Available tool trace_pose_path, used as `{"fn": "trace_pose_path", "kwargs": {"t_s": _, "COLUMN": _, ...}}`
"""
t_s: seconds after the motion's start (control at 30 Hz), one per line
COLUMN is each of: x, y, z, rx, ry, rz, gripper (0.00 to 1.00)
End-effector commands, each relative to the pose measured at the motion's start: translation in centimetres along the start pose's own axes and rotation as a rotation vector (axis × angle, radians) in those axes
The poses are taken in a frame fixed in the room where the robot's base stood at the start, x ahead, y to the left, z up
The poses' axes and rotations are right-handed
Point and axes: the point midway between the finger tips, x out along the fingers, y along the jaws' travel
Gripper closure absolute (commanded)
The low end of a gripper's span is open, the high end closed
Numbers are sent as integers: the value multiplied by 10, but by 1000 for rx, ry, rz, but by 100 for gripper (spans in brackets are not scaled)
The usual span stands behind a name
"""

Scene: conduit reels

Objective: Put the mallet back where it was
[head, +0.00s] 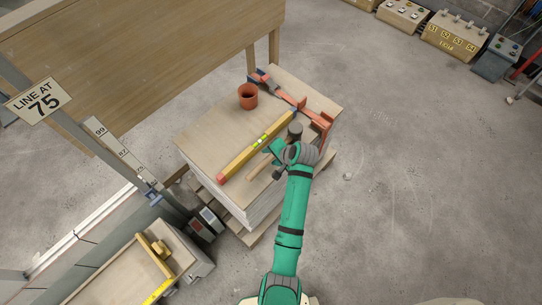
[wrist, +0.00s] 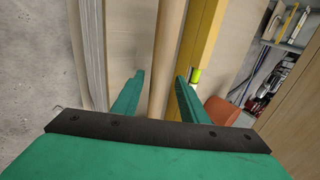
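The mallet lies on top of the board stack in the head view, with a dark head (head: 295,130) and a pale wooden handle (head: 258,168). My arm and gripper hide part of it. My gripper (head: 273,150) is low over the handle, beside the yellow level. In the wrist view, the round handle (wrist: 168,50) runs between the two green fingers of my gripper (wrist: 159,80). The fingers are spread, with a visible gap on the left of the handle. The mallet's head is not visible in the wrist view.
A yellow level (head: 252,150) lies close along the handle. A reddish-brown cup (head: 248,96) and an orange clamp (head: 285,98) also sit on the board stack (head: 205,140). A wooden panel (head: 150,50) stands behind. The floor to the right is mostly clear.

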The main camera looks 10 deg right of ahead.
Motion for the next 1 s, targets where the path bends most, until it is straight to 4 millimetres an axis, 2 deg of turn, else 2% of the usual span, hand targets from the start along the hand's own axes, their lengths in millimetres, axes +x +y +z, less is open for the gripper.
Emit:
{"fn": "trace_pose_path", "kwargs": {"t_s": 0.4, "x": -77, "y": 0, "z": -1, "rx": 0, "ry": 4, "rz": -3, "gripper": 61}}
{"fn": "trace_pose_path", "kwargs": {"t_s": 0.6, "x": -104, "y": 0, "z": 0, "rx": 0, "ry": 2, "rz": -1, "gripper": 61}}
{"fn": "trace_pose_path", "kwargs": {"t_s": 0.8, "x": -110, "y": 4, "z": 4, "rx": -4, "ry": 9, "rz": -1, "gripper": 61}}
{"fn": "trace_pose_path", "kwargs": {"t_s": 0.87, "x": -105, "y": 8, "z": 10, "rx": -13, "ry": 22, "rz": -2, "gripper": 61}}
{"fn": "trace_pose_path", "kwargs": {"t_s": 1.0, "x": -86, "y": 28, "z": 34, "rx": -57, "ry": 88, "rz": -9, "gripper": 61}}
